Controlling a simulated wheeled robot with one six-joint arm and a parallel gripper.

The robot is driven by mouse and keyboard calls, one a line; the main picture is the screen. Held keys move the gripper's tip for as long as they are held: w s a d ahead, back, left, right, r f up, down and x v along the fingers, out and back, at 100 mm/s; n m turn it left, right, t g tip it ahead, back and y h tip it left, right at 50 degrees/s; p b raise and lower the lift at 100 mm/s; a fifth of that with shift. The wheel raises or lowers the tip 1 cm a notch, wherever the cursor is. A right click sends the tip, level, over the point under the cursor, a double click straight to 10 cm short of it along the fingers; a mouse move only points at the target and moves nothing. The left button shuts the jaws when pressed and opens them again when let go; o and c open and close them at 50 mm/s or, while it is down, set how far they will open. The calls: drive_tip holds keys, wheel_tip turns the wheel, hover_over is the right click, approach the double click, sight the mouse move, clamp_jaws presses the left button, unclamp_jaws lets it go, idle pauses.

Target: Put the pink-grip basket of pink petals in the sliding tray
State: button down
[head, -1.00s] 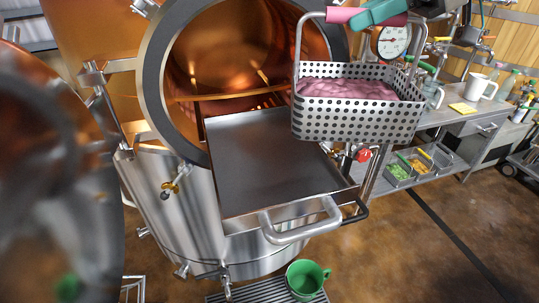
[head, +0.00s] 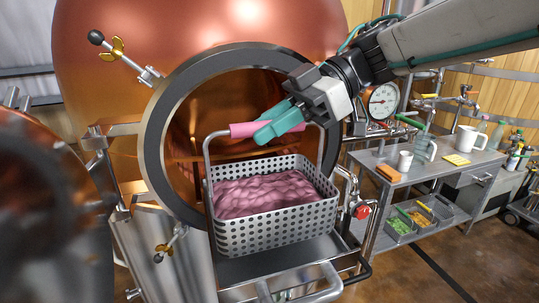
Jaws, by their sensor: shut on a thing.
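The basket (head: 268,232) is a perforated metal box full of pink petals (head: 262,194), with a pink grip (head: 243,130) on its tall handle. My gripper (head: 270,130) has teal fingers shut on that grip, and the basket is upright. In the head view it is in front of the round copper opening and over the sliding tray (head: 290,260). The tray sticks out of the opening, and the basket hides most of it. I cannot tell whether the basket's base touches the tray.
The steel rim (head: 150,130) of the opening is close behind the basket. A red-knobbed valve (head: 361,211) is to the right of the tray. A copper door is at the left.

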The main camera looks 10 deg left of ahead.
sight(269, 192)
drive_tip(key=shift+f, duration=2.05)
drive_tip(key=c, duration=1.3)
unclamp_jaws()
drive_tip(key=shift+w+d, duration=0.1)
drive_tip(key=v, duration=1.2)
